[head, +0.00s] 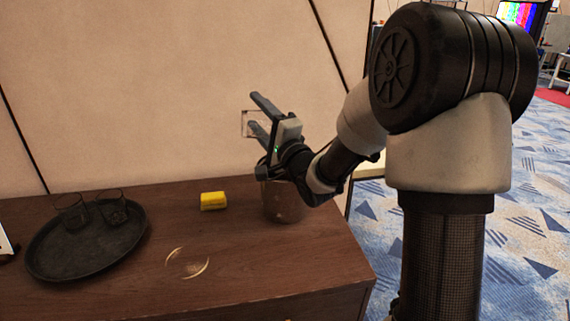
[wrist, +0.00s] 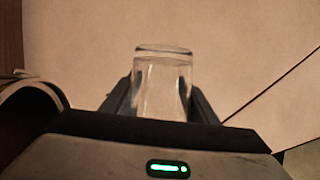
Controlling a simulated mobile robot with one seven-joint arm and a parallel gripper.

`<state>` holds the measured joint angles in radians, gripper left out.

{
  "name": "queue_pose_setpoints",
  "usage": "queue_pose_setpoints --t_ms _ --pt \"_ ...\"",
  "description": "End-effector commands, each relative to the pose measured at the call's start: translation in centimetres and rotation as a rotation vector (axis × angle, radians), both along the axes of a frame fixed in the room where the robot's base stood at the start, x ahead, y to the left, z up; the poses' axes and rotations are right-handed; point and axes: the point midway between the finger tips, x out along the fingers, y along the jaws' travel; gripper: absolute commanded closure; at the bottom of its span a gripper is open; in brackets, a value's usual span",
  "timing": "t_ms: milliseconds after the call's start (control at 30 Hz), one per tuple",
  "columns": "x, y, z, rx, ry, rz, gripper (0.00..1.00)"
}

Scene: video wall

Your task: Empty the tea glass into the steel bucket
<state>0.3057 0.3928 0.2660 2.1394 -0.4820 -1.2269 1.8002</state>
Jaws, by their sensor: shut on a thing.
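My gripper (head: 252,111) is shut on the tea glass (head: 248,117), a small clear glass. It is held in the air above the table, up and slightly left of the steel bucket (head: 284,205). The glass also shows between the fingers in the wrist view (wrist: 163,85). I cannot tell whether any liquid is in it or which end is its mouth. The bucket stands on the table, its top partly hidden by my gripper and wrist. A curved rim at the left of the wrist view (wrist: 32,86) looks like the bucket's.
A dark round tray (head: 75,265) with two glasses (head: 112,207) stands at the left of the wooden table (head: 230,275). A yellow block (head: 213,201) lies left of the bucket. A pale ring-shaped mark (head: 187,263) is on the tabletop in front. A beige wall (head: 170,80) rises behind.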

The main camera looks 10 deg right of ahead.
Motion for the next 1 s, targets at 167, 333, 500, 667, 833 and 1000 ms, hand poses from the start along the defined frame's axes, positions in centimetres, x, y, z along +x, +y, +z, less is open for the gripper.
queue_pose_setpoints --t_ms 167,333,500,667,833,1000 --pt "0.0 -0.1 0.3 0.027 -0.001 0.001 0.79" --pt "-0.1 3.0 -2.6 -0.371 -0.007 0.009 0.79" --pt "0.0 3.3 -3.1 -0.434 -0.003 0.002 0.79" --pt "0.0 3.6 -3.6 -0.548 -0.004 0.003 0.79" --pt "-0.1 3.9 -5.0 -0.792 -0.007 0.004 0.79" --pt "-0.1 4.8 -5.3 -1.057 -0.009 0.007 0.79"
